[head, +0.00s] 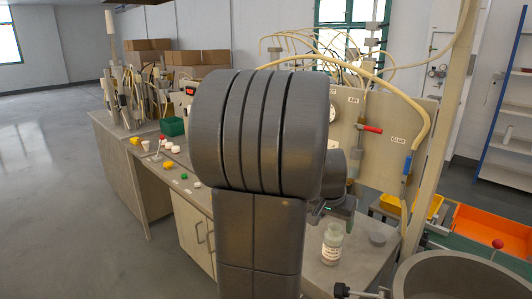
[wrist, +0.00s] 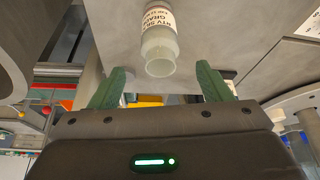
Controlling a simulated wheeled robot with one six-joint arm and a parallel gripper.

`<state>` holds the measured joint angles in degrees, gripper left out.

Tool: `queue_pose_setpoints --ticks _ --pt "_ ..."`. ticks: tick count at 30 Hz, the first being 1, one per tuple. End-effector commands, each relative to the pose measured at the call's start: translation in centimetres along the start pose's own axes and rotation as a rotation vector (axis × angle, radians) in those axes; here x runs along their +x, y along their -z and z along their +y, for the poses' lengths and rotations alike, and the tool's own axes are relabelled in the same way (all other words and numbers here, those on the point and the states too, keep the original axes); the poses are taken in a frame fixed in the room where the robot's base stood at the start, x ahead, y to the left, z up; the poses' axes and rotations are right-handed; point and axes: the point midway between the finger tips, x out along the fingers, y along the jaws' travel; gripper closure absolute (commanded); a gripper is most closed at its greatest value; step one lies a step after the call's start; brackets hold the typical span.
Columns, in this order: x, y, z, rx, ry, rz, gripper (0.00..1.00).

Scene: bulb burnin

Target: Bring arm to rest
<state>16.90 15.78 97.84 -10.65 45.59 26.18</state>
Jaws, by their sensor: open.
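My gripper (wrist: 162,88) is open in the wrist view, its two green fingers spread apart with nothing between them. A small clear bottle with a white label (wrist: 158,40) is beyond the fingertips on the grey worktop. The bottle also shows in the head view (head: 332,243), upright near the right end of the bench and apart from the gripper. In the head view my arm fills the middle and hides much of the bench; only part of my gripper shows at its right.
The bench (head: 374,262) carries a grey round lid or dish (head: 377,238) right of the bottle. A panel with hoses and a red-handled valve (head: 369,128) rises behind. A large grey drum (head: 465,280) and an orange bin (head: 490,232) stand at right. Open floor (head: 60,200) lies left.

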Motion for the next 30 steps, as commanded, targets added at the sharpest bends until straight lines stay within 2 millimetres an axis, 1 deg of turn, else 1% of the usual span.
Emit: queue_pose_setpoints --ticks 1,6,12,16,18,21,30 --pt "1.1 -0.1 0.0 0.0 -0.002 -0.005 0.28" --pt "4.2 -0.1 0.0 0.001 -0.002 -0.006 0.28" --pt "7.4 -0.1 0.1 0.001 -0.001 -0.004 0.28" --pt "9.1 -0.2 0.0 0.0 0.0 -0.001 0.28" --pt "8.2 0.2 0.0 0.001 0.001 0.002 0.28" --pt "7.6 0.4 0.0 0.002 0.0 0.001 0.28" --pt "7.2 0.5 0.0 0.001 0.0 -0.001 0.28"
